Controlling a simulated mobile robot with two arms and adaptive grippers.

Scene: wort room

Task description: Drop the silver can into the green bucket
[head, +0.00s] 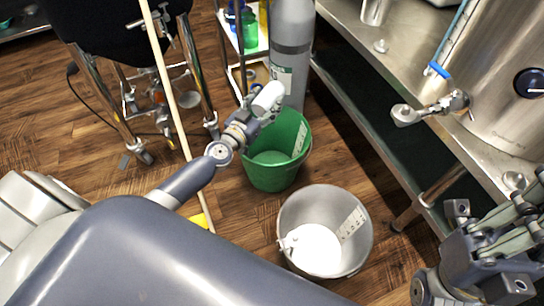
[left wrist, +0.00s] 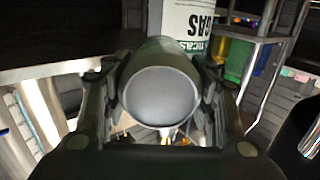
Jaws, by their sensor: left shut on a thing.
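The silver can (head: 268,97) is held in my left gripper (head: 258,110), which is shut on it. In the left wrist view the can (left wrist: 160,96) shows its round grey end between the two fingers. The green bucket (head: 272,178) stands on the wooden floor. In the head view my left gripper and the can overlap the bucket's back left rim, with the can raised towards the grey gas cylinder. The can's exact height over the bucket is unclear. My right gripper (head: 490,230) is at the lower right, partly cut off; its opening cannot be made out.
A metal bucket (head: 325,205) stands in front of the green one. A gas cylinder (head: 292,42) and a shelf with bottles (head: 248,40) are behind. A steel table (head: 400,75) lies right. A wooden pole (head: 165,75) and a metal-legged stand (head: 90,85) are left.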

